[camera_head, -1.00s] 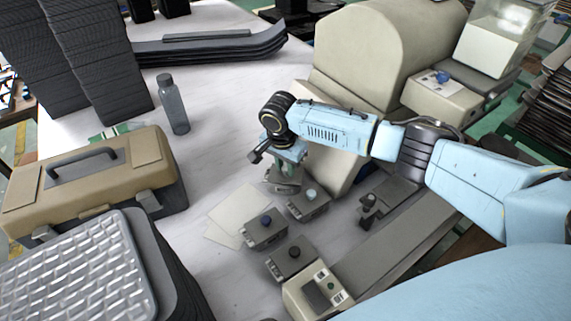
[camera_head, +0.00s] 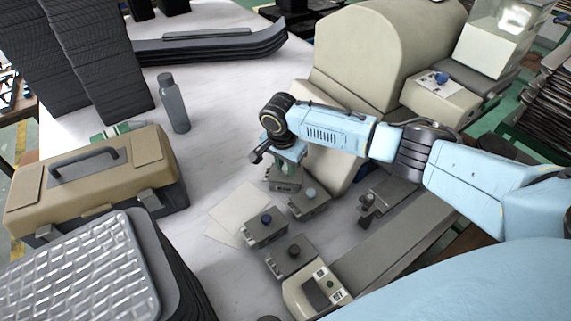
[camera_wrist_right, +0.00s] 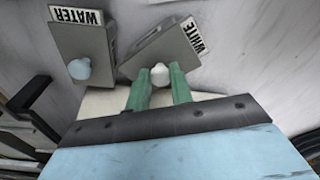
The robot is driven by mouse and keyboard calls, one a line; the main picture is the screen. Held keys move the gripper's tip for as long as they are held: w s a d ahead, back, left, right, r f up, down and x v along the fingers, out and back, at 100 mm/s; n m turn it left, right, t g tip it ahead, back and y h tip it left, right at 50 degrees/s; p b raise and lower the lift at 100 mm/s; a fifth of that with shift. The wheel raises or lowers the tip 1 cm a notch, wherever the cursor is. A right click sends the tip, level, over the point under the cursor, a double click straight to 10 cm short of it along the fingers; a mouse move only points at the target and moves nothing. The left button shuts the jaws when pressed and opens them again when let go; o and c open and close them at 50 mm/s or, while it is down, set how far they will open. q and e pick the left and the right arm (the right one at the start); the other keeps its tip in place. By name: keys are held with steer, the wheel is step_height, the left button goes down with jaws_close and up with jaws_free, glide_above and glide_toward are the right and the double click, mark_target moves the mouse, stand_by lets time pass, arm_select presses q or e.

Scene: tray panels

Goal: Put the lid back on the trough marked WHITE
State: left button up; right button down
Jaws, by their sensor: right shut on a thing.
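My right gripper (camera_head: 284,168) points down over the trough marked WHITE (camera_head: 287,185), at the back of a group of small grey troughs. In the right wrist view its green fingers (camera_wrist_right: 158,82) are shut on the white knob (camera_wrist_right: 160,72) of a grey lid (camera_wrist_right: 155,58). The lid is at the trough, with the WHITE label (camera_wrist_right: 194,36) showing beyond its edge. Whether the lid is fully seated or slightly raised, I cannot tell. My left gripper is not in view.
The WATER trough (camera_wrist_right: 80,40), with a pale blue knob, stands close beside it. Troughs with a dark blue knob (camera_head: 266,219) and a black knob (camera_head: 294,251) stand nearer. A large beige machine (camera_head: 385,50) is behind.

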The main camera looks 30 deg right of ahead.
steer(key=shift+p, duration=0.5)
steer(key=shift+f, duration=0.1)
steer(key=c, duration=0.7)
jaws_free()
step_height(320, 180, up, 7)
steer(key=p, duration=0.9)
stand_by(0.5)
jaws_close()
stand_by(0.4)
stand_by(0.4)
